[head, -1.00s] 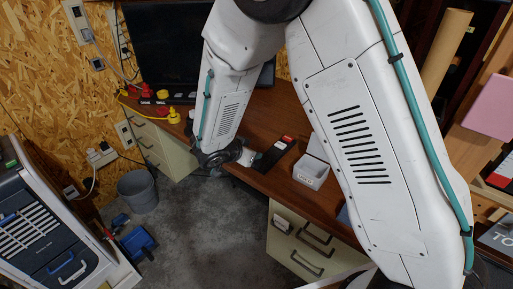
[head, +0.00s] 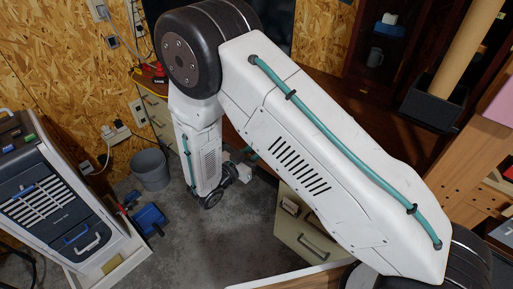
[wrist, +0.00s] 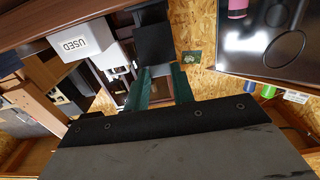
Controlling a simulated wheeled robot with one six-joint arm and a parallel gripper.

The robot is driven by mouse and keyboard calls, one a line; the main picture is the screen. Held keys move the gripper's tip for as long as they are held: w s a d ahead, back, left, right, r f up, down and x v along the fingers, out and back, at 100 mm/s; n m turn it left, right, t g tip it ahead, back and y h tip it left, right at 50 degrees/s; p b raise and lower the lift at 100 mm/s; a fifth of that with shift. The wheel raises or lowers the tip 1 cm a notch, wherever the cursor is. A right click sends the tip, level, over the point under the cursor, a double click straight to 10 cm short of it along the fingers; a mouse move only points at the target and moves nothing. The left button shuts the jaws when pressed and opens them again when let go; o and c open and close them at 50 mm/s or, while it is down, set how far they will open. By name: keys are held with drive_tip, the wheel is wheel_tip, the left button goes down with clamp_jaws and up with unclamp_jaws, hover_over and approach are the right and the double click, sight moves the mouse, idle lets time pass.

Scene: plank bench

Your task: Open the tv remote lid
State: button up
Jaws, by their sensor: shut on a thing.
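My gripper (head: 249,153) is by the front edge of the wooden desk in the head view, mostly hidden by my arm. In the wrist view my gripper (wrist: 158,70) shows two dark green fingers reaching away from the camera. They are shut on a black block (wrist: 153,43) at their tips. I cannot tell whether this block is the tv remote or its lid. No separate lid or seam can be made out. The desk spot where a black object with a red end lay earlier is hidden behind my arm in the head view.
In the head view, drawers (head: 306,235) are under the desk. A grey bin (head: 152,169) and blue dustpan (head: 148,217) stand on the floor.

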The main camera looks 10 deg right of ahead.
drive_tip(key=shift+f, duration=0.15)
idle(0.3)
drive_tip(key=o, duration=1)
drive_tip(key=shift+d, duration=0.1)
drive_tip(key=shift+s, duration=0.1)
drive_tip(key=v, duration=0.7)
drive_tip(key=shift+a, duration=0.35)
drive_tip(key=shift+s, duration=0.15)
